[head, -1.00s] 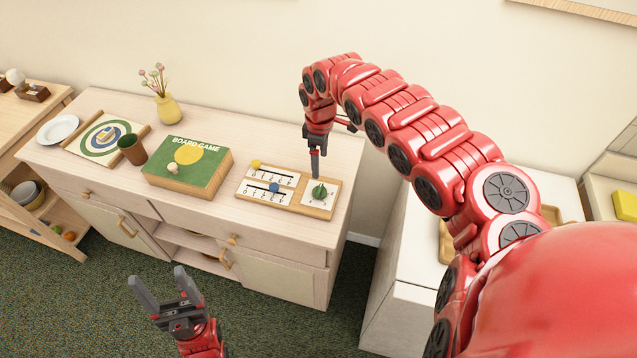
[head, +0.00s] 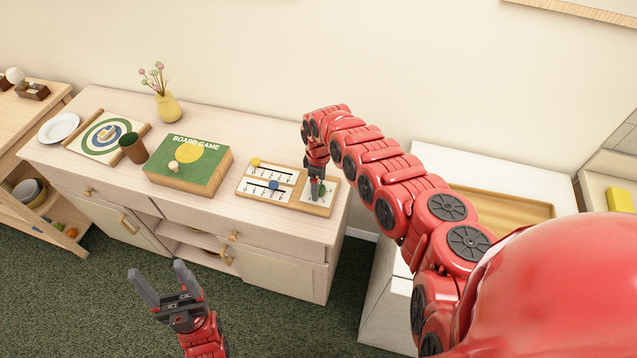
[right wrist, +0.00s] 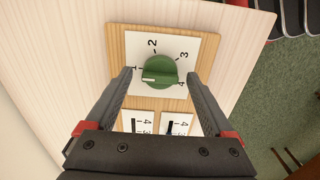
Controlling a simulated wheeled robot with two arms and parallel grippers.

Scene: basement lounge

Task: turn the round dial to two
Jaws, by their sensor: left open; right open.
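The round green dial (right wrist: 159,71) is on a white plate (right wrist: 184,45) marked 1, 2, 3 and 4, set in a wooden board (head: 299,203). Its pale pointer mark is turned toward the 1 side in the right wrist view. My right gripper (right wrist: 160,76) is open, with a finger on each side of the dial; I cannot tell if they touch it. In the head view the right gripper (head: 316,190) hides most of the dial. My left gripper (head: 165,283) is open and empty, in front of the cabinet and away from the board.
The same board has two slider scales with a yellow knob (head: 255,162) and a blue knob (head: 273,185).

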